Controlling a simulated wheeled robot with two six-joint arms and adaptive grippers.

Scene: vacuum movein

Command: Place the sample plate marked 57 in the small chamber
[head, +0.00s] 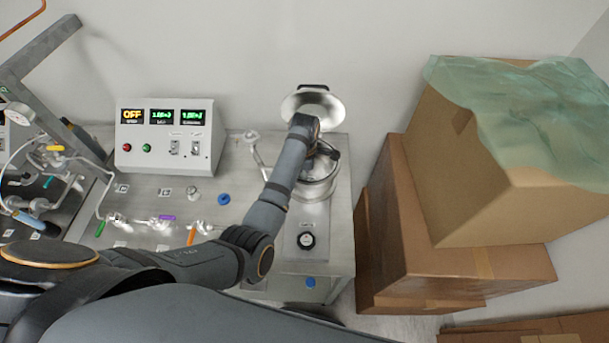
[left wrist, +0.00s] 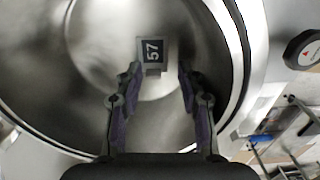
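The small chamber (head: 318,190) is a round metal vessel on the bench, with its lid (head: 313,103) tipped open behind it. My left arm reaches over it, and the arm largely hides the gripper in the head view. In the left wrist view, the dark square sample plate marked 57 (left wrist: 152,51) is inside the round metal wall of the chamber (left wrist: 232,60). My left gripper (left wrist: 160,72) is open, its two fingers apart, with the plate just beyond the fingertips. Gaps show between the fingers and the plate. My right gripper is not in view.
A control box (head: 164,138) with displays stands left of the chamber. Pipes and coloured-handled valves (head: 167,219) lie on the bench. Cardboard boxes (head: 470,200) with a green sheet (head: 530,105) on top stand close at the right.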

